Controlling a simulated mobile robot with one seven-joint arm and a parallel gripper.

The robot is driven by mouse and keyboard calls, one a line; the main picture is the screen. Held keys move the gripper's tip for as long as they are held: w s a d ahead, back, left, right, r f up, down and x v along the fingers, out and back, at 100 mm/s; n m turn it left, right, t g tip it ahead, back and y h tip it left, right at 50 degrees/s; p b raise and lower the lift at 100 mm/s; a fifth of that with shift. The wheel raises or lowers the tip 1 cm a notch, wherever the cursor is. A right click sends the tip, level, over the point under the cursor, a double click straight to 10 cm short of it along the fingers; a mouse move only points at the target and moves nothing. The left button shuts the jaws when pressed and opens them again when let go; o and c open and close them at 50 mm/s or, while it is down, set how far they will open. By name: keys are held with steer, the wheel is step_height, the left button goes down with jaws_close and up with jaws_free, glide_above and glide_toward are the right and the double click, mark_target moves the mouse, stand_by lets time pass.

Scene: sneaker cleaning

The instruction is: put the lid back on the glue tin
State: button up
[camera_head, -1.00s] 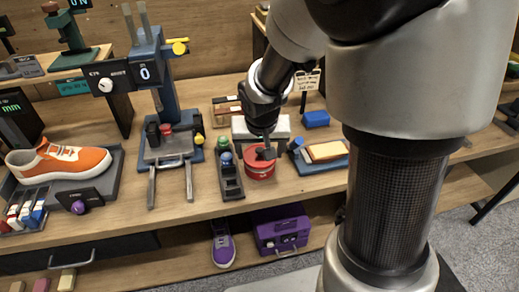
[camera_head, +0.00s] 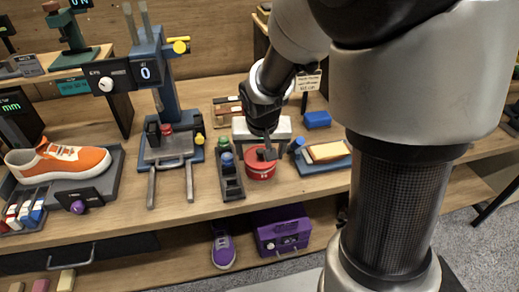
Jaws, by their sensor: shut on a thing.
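The glue tin (camera_head: 261,172) is a small red round tin with a white mark on its front. It stands upright on the bench, right of a dark rack with colored knobs. My gripper (camera_head: 266,152) points down directly over the tin's top, its dark fingers at the rim. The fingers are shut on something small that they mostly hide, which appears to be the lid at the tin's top. I cannot tell whether the lid is seated flat or still slightly above the rim.
The dark rack (camera_head: 230,178) stands close on the left. A blue tray (camera_head: 322,160) with a tan block lies close on the right. A white block (camera_head: 240,129) is behind. A blue press (camera_head: 165,120) and an orange sneaker (camera_head: 60,160) are farther left.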

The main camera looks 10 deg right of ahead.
stand_by(0.3)
steer(key=o, duration=1.1)
steer(key=shift+o, duration=0.6)
steer(key=shift+r+p, duration=2.55)
steer(key=shift+r, duration=1)
jaws_close()
